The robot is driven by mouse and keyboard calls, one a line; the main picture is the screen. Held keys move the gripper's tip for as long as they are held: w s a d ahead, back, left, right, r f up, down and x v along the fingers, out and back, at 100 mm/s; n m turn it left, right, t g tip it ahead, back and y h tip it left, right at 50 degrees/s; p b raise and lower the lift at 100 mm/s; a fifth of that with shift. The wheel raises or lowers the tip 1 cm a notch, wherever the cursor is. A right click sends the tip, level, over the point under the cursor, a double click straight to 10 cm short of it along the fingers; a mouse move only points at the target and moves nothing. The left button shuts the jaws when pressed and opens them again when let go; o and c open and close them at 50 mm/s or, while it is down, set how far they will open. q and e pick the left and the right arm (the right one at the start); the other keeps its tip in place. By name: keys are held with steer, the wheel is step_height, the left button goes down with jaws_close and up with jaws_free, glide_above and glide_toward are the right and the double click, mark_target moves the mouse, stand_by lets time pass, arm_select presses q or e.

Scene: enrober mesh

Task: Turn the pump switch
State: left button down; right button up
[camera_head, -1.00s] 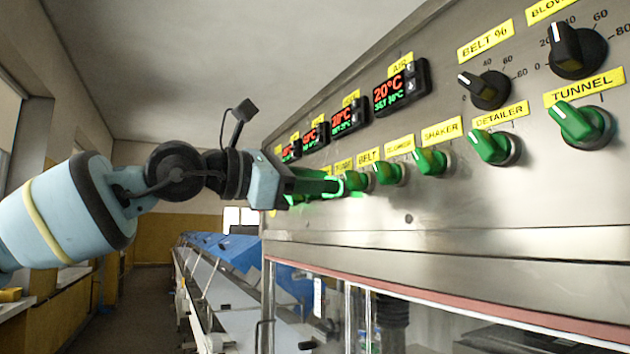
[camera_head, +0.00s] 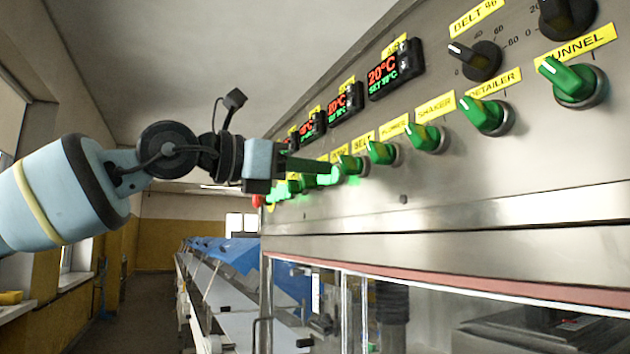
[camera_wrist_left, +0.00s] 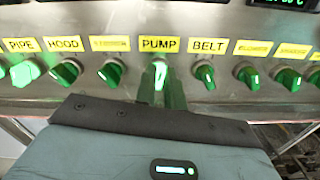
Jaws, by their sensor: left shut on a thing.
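The pump switch (camera_wrist_left: 160,76) is a green knob below the yellow PUMP label (camera_wrist_left: 160,44) in the left wrist view. Its handle looks about upright there. My left gripper (camera_wrist_left: 161,88) is shut on it, with green-tinted fingers on both sides of the knob. In the head view my left gripper (camera_head: 327,176) reaches the panel from the left, just left of the belt switch (camera_head: 351,166). The fingers hide most of the pump switch there. My right gripper is in neither view.
The steel control panel (camera_head: 440,185) carries a row of similar green knobs close on both sides. The hood switch (camera_wrist_left: 66,72) is to the left in the wrist view. Red-green displays (camera_head: 396,70) are above. A glazed machine section is below, and a blue-covered conveyor (camera_head: 232,250) runs behind.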

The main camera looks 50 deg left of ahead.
arm_select(q)
steer(key=n+b, duration=0.1)
steer(key=n, duration=0.3)
steer(key=n+b, duration=0.2)
steer(key=n, duration=0.2)
steer(key=shift+w+a+f, duration=0.1)
steer(key=shift+a+f, duration=0.05)
steer(key=shift+a, duration=0.05)
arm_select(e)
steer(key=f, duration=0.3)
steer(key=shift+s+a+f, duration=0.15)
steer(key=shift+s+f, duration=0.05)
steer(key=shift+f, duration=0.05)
arm_select(q)
steer(key=shift+n+b, duration=0.3)
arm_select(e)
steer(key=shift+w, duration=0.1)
arm_select(q)
steer(key=c, duration=1.5)
jaws_free()
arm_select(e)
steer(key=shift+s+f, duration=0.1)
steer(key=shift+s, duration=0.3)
